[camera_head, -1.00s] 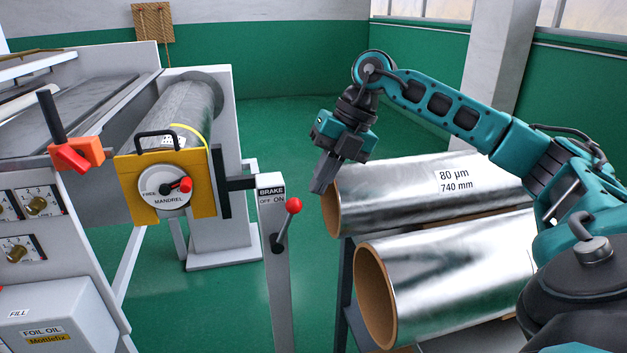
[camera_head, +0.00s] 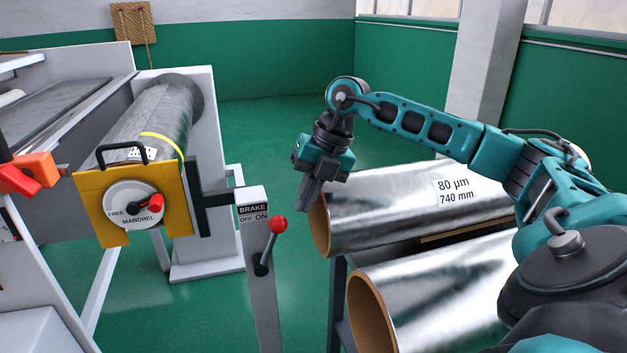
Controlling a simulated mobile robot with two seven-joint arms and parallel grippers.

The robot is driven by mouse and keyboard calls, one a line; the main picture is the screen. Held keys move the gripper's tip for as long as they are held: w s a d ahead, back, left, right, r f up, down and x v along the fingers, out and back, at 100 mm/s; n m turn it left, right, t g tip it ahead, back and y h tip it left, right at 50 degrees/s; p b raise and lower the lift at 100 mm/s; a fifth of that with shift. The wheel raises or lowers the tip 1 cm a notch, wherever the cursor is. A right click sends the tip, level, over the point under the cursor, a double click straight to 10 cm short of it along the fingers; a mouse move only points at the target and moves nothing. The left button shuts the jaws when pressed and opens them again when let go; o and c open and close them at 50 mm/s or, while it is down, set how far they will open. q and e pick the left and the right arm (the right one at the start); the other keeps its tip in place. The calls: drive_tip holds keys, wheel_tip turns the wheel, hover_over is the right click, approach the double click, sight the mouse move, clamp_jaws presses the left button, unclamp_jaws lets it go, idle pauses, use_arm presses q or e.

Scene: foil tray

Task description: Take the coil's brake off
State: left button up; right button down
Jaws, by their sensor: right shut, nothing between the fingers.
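The brake post (camera_head: 256,290) stands in the middle, with a label reading BRAKE, OFF and ON on its top. Its lever (camera_head: 269,250) has a red ball knob (camera_head: 279,224) and leans up to the right, toward the ON side. The coil (camera_head: 160,118) sits on the mandrel behind a yellow plate (camera_head: 88,190), with a yellow band around it. My right gripper (camera_head: 303,206) is shut and empty, pointing down. It is a little right of and above the red knob in the picture, apart from it. My left gripper is out of view.
Two foil rolls lie at the right, the far one marked 80 µm, 740 mm (camera_head: 400,215) and a nearer one (camera_head: 450,285). The mandrel dial (camera_head: 134,204) has a red pointer and the word FREE. An orange part (camera_head: 30,172) is at the left edge. Green floor is clear behind the post.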

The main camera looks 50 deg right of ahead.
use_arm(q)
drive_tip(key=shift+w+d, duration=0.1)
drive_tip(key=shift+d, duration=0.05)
use_arm(e)
drive_tip(key=shift+x, duration=1.7)
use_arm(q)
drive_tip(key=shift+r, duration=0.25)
use_arm(e)
drive_tip(key=shift+a+r, duration=0.15)
drive_tip(key=shift+a, duration=0.05)
